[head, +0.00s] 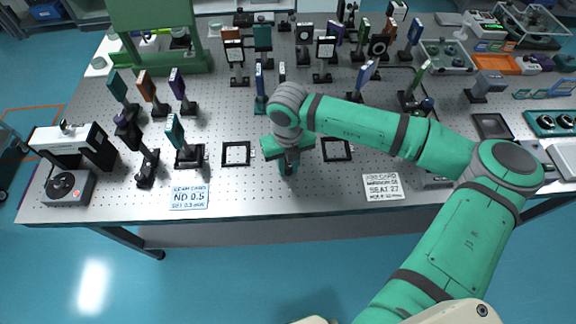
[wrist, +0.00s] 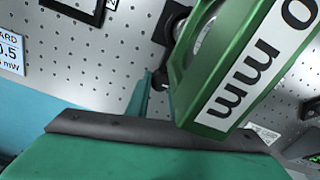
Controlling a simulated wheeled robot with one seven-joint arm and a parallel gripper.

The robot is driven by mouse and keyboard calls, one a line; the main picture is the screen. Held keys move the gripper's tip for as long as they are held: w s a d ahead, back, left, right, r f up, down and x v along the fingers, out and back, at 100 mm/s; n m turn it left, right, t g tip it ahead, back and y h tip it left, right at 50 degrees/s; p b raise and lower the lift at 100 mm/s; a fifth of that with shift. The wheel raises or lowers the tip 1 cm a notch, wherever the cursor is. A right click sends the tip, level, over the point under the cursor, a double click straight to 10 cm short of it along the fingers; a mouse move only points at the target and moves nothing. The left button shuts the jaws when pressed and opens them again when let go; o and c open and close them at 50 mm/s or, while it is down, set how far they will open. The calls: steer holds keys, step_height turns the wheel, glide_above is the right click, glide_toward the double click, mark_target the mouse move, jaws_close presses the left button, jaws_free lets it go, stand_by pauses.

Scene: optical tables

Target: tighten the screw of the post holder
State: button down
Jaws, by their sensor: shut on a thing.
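My gripper (head: 288,166) is low over the front middle of the perforated table, pointing down between two black square outlines. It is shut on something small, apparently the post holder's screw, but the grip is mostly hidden. In the wrist view, a teal finger (wrist: 141,96) shows beside a dark part (wrist: 172,22), which seems to belong to the post holder. A green optic mount (wrist: 185,78) with a round glass and a white label ending in "0 mm" stands close on the right. It hides much of the grip.
Black square outlines (head: 236,153) (head: 337,149) flank my gripper. Several mounted optics stand behind and left, including a teal one (head: 175,132). The front strip is mostly clear.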

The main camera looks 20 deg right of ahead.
mark_target(288, 167)
steer(key=c, duration=1.6)
jaws_free()
steer(key=shift+o, duration=0.2)
steer(key=shift+w, duration=0.1)
step_height(288, 167, up, 11)
steer(key=shift+f, duration=0.1)
